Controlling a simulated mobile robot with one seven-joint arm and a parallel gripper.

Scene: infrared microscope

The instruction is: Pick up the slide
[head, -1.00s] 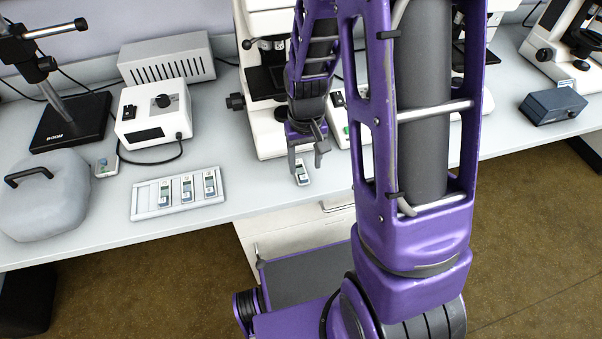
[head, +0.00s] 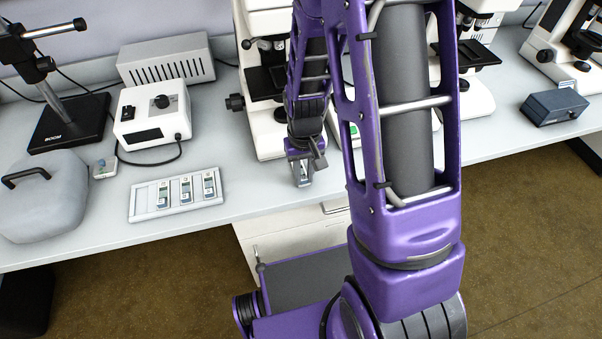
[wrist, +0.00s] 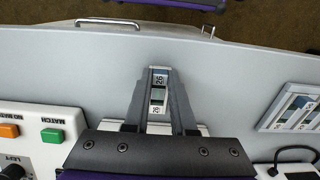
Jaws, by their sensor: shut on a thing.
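The slide (wrist: 158,91) lies between the fingers of my gripper (wrist: 158,108) in the wrist view, with its labelled ends and green middle showing. My gripper is shut on it, one finger on each side. In the head view my gripper (head: 302,175) is low over the bench near its front edge, in front of a white microscope. The slide is mostly hidden by the fingers there. Whether the slide still touches the bench I cannot tell.
A white tray (head: 135,204) with several slides lies to the left on the bench (head: 240,195). A small slide-like item (head: 104,169) lies by the grey covered case (head: 45,200). A control box with orange and green buttons (wrist: 50,135) stands left in the wrist view.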

